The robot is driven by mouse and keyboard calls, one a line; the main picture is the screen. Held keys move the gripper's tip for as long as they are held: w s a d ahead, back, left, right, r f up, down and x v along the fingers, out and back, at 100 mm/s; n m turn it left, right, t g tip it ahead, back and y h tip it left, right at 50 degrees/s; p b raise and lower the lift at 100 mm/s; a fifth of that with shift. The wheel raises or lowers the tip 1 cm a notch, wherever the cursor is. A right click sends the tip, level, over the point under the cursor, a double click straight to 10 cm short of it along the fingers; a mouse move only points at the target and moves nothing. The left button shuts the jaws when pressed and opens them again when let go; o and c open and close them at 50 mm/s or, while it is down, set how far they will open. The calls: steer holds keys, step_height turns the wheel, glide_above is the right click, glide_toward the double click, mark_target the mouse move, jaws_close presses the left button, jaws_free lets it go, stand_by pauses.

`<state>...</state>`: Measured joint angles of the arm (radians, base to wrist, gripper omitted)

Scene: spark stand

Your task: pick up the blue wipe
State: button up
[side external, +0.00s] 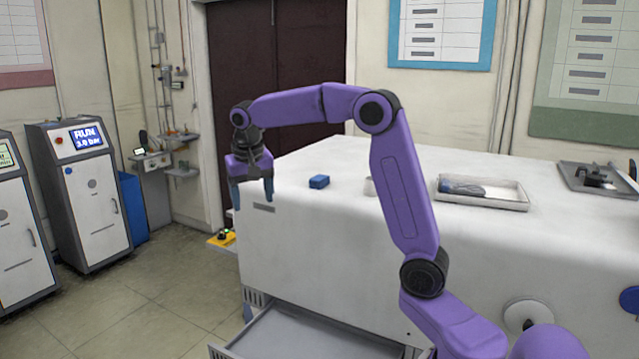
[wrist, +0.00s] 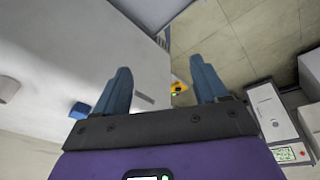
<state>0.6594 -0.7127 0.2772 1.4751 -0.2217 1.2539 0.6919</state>
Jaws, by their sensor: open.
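A small blue block-like piece (side external: 319,182), which looks like the blue wipe, lies on the white bench top near its far left part. It also shows in the wrist view (wrist: 79,110), left of my fingers and partly cut off by the gripper body. My gripper (side external: 251,190) points down at the left edge of the bench, left of the blue piece and apart from it. Its blue fingers (wrist: 160,80) are spread with nothing between them, over the bench edge and floor.
The white bench (side external: 330,235) has an open drawer (side external: 310,335) low at the front. A tray (side external: 483,204) with a blue-grey item stands to the right. A pale cup-like thing (side external: 369,187) is partly hidden behind my arm. A yellow object (side external: 221,238) lies low beside the bench.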

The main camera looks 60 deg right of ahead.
steer(key=w+d+r+m+h, duration=0.1)
steer(key=w+d+r+m, duration=0.15)
steer(key=d+m, duration=0.7)
steer(key=m+g+h, duration=0.1)
steer(key=m+g, duration=0.1)
glide_toward(317, 179)
steer(key=f, duration=0.2)
steer(key=shift+s+d+f, duration=0.1)
steer(key=shift+d+f, duration=0.05)
steer(key=shift+d, duration=0.25)
steer(key=x, duration=0.6)
steer(key=shift+d+f, duration=0.1)
steer(key=shift+f, duration=0.15)
steer(key=c, duration=1.2)
